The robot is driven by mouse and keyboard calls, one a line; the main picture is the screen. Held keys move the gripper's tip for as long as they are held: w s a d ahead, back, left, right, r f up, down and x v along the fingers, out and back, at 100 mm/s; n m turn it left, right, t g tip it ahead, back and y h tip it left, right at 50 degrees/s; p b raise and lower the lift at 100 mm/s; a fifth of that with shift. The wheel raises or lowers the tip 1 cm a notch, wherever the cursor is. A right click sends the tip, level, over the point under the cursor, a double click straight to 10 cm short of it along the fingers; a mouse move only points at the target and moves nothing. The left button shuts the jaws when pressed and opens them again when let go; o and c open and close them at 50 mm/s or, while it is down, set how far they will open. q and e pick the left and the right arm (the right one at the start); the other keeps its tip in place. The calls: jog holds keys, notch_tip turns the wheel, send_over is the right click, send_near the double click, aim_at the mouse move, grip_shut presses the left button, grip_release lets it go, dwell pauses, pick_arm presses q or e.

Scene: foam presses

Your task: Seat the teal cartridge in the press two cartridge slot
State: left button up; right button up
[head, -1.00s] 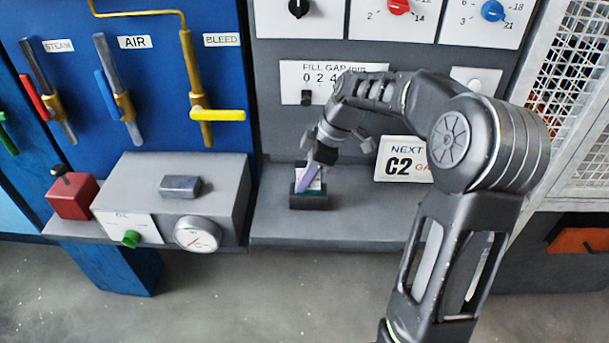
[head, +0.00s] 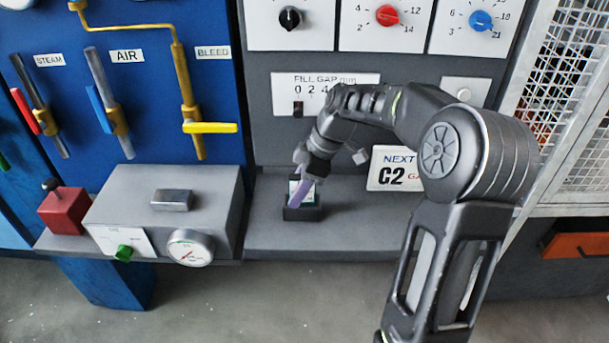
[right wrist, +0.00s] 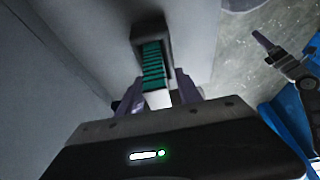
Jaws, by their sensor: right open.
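The teal cartridge (right wrist: 153,66) has ribbed teal sides and a white end. It stands in a dark cartridge slot (right wrist: 146,31), whose walls surround its lower part. In the head view the white and teal cartridge (head: 294,187) rises out of the black slot block (head: 303,213) on the grey shelf. My right gripper (right wrist: 159,94) is open, with its purple fingers on either side of the cartridge's white end. A purple-tipped jaw, apparently my left gripper (right wrist: 264,41), shows at the right of the wrist view; its opening is unclear.
A grey box with a gauge (head: 190,247) and a red block (head: 66,207) are to the left. Valve handles, including the yellow lever (head: 210,128), are on the blue panel. The shelf around the slot is mostly clear.

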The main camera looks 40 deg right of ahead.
jog(key=b+v, duration=0.1)
jog(key=v, duration=1.1)
dwell(0.5)
